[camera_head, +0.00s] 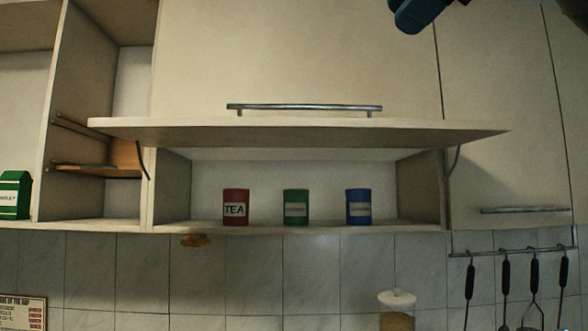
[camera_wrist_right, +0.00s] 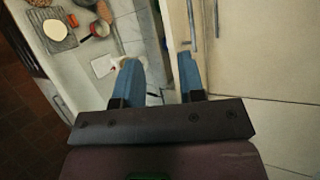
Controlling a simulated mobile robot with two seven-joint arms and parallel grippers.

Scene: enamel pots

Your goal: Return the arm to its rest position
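My right gripper (camera_head: 418,14) shows at the top right edge of the head view, high in front of the cabinet doors, with only its blue finger part in frame. In the right wrist view my right gripper (camera_wrist_right: 158,72) has its two blue fingers well apart with nothing between them. My left gripper is in neither view. A red tin marked TEA (camera_head: 236,207), a green tin (camera_head: 296,207) and a blue tin (camera_head: 358,207) stand upright in a row in the open cabinet (camera_head: 420,200), clear of the gripper.
The cabinet's lifted door (camera_head: 300,131) juts out above the tins, with a metal handle (camera_head: 305,107). Utensils (camera_head: 505,278) hang from a rail at right. A lidded jar (camera_head: 397,310) stands below. The right wrist view shows a counter with a red pan (camera_wrist_right: 94,28).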

